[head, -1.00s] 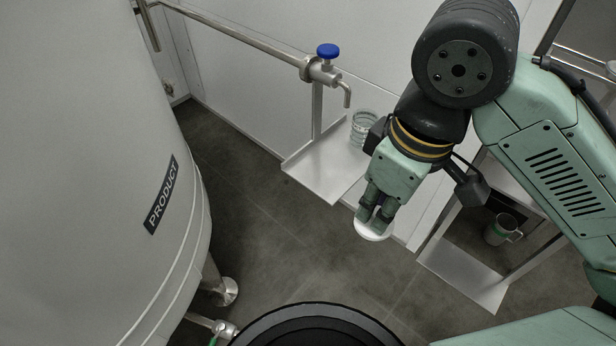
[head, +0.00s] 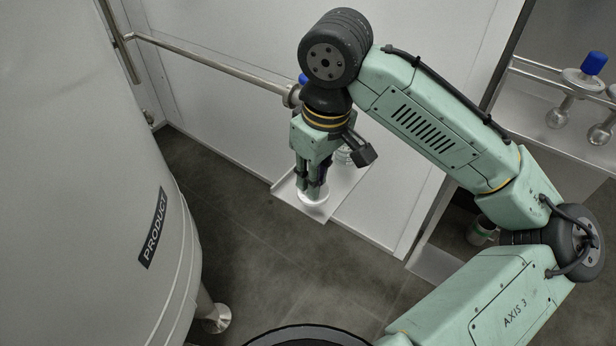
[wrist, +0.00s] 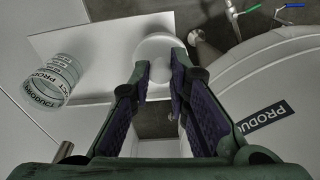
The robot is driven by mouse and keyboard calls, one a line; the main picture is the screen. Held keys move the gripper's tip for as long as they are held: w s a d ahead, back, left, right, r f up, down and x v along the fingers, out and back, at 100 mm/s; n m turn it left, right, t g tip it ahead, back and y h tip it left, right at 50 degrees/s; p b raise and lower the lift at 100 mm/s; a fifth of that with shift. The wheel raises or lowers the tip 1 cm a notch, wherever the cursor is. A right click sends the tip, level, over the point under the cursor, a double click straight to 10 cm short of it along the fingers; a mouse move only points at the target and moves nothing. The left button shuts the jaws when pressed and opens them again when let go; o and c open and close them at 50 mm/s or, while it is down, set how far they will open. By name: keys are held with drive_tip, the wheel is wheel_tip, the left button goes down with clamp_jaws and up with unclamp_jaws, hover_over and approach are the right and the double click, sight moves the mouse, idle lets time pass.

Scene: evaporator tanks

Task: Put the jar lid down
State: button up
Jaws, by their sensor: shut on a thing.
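The white round jar lid (head: 313,196) is at the tips of my gripper (head: 313,188), which is shut on it. In the head view the lid is over the front part of the small metal shelf (head: 345,200); I cannot tell whether it touches. In the wrist view the lid (wrist: 160,47) shows between and beyond the fingertips (wrist: 160,72), overlapping the edge of the pale shelf (wrist: 100,38). A clear glass jar with printed labels (wrist: 52,82) stands on the shelf, left of the lid; in the head view it is partly hidden behind my gripper (head: 343,156).
A large tank marked PRODUCT (head: 130,130) stands at the left. A metal pipe (head: 215,65) runs along the wall above the shelf; its blue-handled tap is mostly hidden by my arm. Dark floor is open in front.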

drive_tip(key=shift+w+a, duration=0.35)
drive_tip(key=shift+w, duration=0.25)
drive_tip(key=shift+w+a+f, duration=0.1)
drive_tip(key=shift+w+a, duration=0.2)
drive_tip(key=shift+w, duration=0.25)
wheel_tip(320, 180, down, 3)
drive_tip(key=shift+s+d+r+p, duration=0.1)
drive_tip(key=shift+s+p, duration=0.05)
drive_tip(key=shift+p, duration=0.2)
drive_tip(key=shift+f, duration=0.4)
drive_tip(key=shift+f, duration=0.1)
drive_tip(key=o, duration=0.8)
drive_tip(key=shift+c, duration=0.2)
drive_tip(key=r, duration=0.8)
drive_tip(key=s+d+r, duration=0.1)
drive_tip(key=r, duration=0.3)
drive_tip(key=shift+r, duration=0.1)
